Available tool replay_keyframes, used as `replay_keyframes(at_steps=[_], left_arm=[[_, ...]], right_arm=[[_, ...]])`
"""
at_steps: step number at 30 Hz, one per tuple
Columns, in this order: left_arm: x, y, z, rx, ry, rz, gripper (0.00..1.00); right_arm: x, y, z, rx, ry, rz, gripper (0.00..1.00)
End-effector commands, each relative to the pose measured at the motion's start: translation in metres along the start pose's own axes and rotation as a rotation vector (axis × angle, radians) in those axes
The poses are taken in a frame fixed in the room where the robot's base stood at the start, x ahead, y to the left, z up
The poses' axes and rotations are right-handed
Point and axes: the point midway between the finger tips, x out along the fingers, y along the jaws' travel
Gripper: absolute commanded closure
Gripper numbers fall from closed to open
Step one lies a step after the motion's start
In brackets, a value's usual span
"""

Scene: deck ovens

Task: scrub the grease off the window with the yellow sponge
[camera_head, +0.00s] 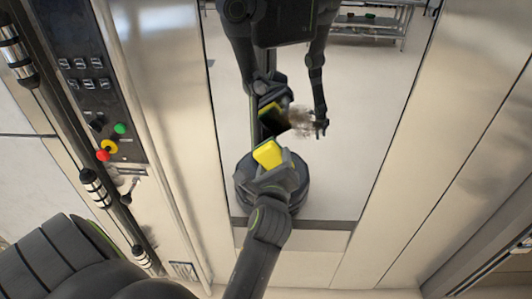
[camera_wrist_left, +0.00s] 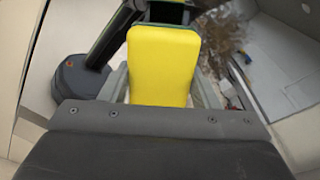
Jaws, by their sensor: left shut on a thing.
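The yellow sponge (camera_head: 267,153) is held in my left gripper (camera_head: 272,166), whose jaws are shut on it. In the left wrist view the sponge (camera_wrist_left: 162,68) stands out beyond the jaws, its yellow face toward the camera. The window (camera_head: 370,110) is a tall mirror-like pane that reflects my body. A brownish smear of grease (camera_head: 301,121) lies on it, above and right of the sponge. In the left wrist view the grease (camera_wrist_left: 224,42) is right of the sponge. The sponge and its reflection show apart, so the sponge appears clear of the glass. My right gripper shows only as a reflection.
A black control panel (camera_head: 88,78) with switches and red, yellow and green buttons is at the left, beside bar handles (camera_head: 97,190). Steel panels frame the window on both sides. A wire shelf (camera_head: 366,25) shows at the top, in the window.

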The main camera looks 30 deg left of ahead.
Motion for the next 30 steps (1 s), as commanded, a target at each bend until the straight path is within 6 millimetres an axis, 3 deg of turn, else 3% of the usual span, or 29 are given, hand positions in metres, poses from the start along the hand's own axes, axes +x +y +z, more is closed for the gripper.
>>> replay_keyframes(at_steps=[3,6,11,24,30], left_arm=[[-0.012,-0.004,0.027,-0.003,-0.066,-0.041,0.62],[-0.016,-0.006,0.036,-0.003,-0.089,-0.056,0.62],[-0.008,-0.007,0.037,-0.001,-0.094,-0.063,0.62],[0.035,-0.009,0.04,0.0,-0.091,-0.061,0.62],[0.042,-0.01,0.042,-0.003,-0.092,-0.059,0.62]], right_arm=[[-0.002,0.001,-0.001,0.0,0.001,0.001,0.64],[-0.002,0.001,-0.001,0.0,0.001,0.001,0.64],[0.002,0.001,-0.002,-0.001,0.003,0.001,0.64],[0.013,-0.001,-0.003,-0.001,0.006,0.0,0.64],[0.015,-0.001,-0.003,-0.001,0.006,0.0,0.64]])
